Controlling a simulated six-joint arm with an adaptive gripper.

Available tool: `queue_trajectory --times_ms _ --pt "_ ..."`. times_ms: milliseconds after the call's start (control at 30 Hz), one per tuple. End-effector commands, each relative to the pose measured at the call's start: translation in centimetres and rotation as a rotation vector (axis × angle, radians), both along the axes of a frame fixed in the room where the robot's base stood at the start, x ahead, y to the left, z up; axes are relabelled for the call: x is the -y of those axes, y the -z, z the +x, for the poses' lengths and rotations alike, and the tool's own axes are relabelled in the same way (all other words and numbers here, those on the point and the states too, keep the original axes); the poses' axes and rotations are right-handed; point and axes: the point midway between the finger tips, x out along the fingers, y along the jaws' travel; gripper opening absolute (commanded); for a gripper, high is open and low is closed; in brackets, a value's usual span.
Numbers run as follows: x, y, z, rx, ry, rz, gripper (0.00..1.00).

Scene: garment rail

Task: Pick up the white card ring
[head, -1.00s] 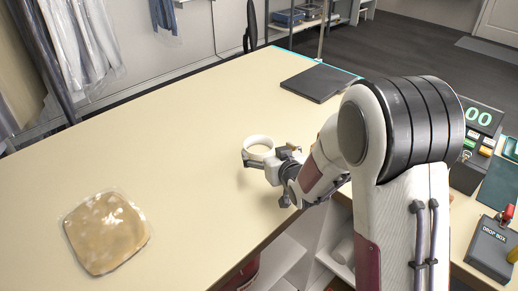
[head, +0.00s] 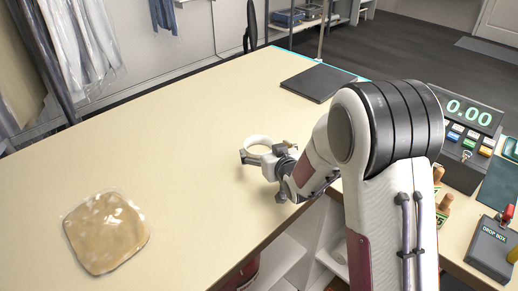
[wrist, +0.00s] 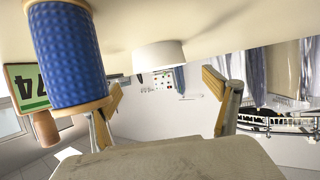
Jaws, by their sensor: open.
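The white card ring (head: 259,139) lies on the cream counter (head: 170,140), near the middle of the head view. In the wrist view, which shows the counter at the top, it is a short white band (wrist: 158,56) between and beyond the two fingertips. My gripper (head: 266,153) is open right at the near side of the ring. Its fingers are spread wide in the wrist view (wrist: 163,90), with nothing held between them. The near rim of the ring is partly covered by my gripper in the head view. I cannot tell whether they touch.
A clear-wrapped tan packet (head: 106,232) lies at the left. A dark flat pad (head: 318,82) lies at the back. A blue patterned roll with wooden ends (wrist: 70,55) stands close to one finger in the wrist view. A till (head: 468,128) and a drop box (head: 491,248) are at the right.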

Motion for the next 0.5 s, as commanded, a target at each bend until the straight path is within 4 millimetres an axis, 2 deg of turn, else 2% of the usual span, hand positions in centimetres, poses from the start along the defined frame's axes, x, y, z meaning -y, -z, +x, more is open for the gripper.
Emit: queue_trajectory --times_ms 267,500 --pt "-0.2 0.3 0.5 -0.001 0.0 0.0 0.88" --pt "-0.7 1.4 2.2 0.0 0.0 0.0 0.88"
